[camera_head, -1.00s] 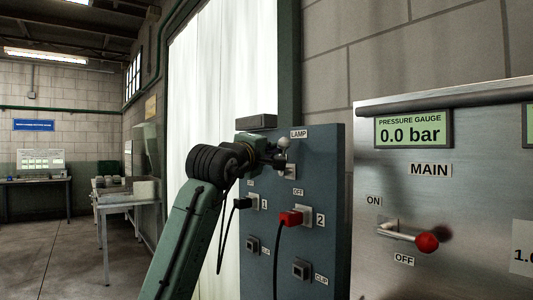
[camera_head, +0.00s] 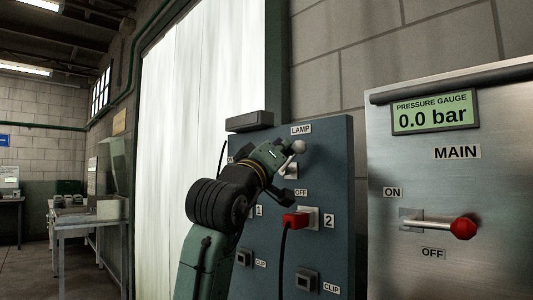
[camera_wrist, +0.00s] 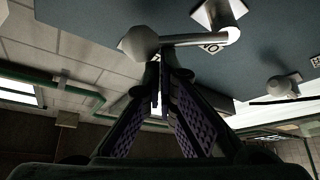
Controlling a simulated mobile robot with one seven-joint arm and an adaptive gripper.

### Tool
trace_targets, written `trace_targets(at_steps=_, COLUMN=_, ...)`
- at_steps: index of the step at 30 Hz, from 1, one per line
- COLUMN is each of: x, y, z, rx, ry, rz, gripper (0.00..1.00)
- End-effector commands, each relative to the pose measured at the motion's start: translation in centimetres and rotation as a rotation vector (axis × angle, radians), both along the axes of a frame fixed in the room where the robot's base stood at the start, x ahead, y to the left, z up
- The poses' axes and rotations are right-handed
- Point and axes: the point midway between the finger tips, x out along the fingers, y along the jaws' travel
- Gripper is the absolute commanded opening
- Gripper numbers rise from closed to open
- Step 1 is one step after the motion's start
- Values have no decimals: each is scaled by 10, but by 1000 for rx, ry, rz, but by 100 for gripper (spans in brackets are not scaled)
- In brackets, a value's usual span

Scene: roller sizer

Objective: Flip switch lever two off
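Switch lever two (camera_head: 298,147) has a pale round knob and stands at the top right of the blue-grey panel (camera_head: 335,180), knob up, above an OFF label and number 2. In the wrist view its knob (camera_wrist: 139,43), bent grey rod and square base are close up. My gripper (camera_wrist: 163,68) has its fingertips close together, with nothing seen between them. The tips are right by the knob and rod; I cannot tell whether they touch. In the head view my gripper (camera_head: 283,160) is beside the lever, partly hiding its base. A second knobbed lever (camera_wrist: 281,86) shows in the wrist view.
A red plug (camera_head: 294,220) with a black cable sits in the socket below the lever. A steel cabinet with a red-knobbed MAIN lever (camera_head: 462,229) and a pressure gauge (camera_head: 434,112) reading 0.0 bar stands right. A table (camera_head: 75,219) is far left.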

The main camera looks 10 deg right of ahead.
Motion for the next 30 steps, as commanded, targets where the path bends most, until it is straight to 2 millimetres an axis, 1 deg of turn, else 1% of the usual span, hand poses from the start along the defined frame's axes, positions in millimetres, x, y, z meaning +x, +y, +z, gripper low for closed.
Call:
trace_targets(at_steps=1, x=-1, y=-3, z=-3, rx=23, ry=-33, rz=-4, gripper=0)
trace_targets(at_steps=13, x=-12, y=-11, z=-19, rx=234, ry=-322, rz=-3, gripper=0)
trace_targets(at_steps=21, x=-17, y=-15, z=-28, rx=239, ry=-327, rz=-4, gripper=0)
trace_targets(at_steps=30, x=-18, y=-16, z=-32, rx=238, ry=-325, rz=-3, gripper=0)
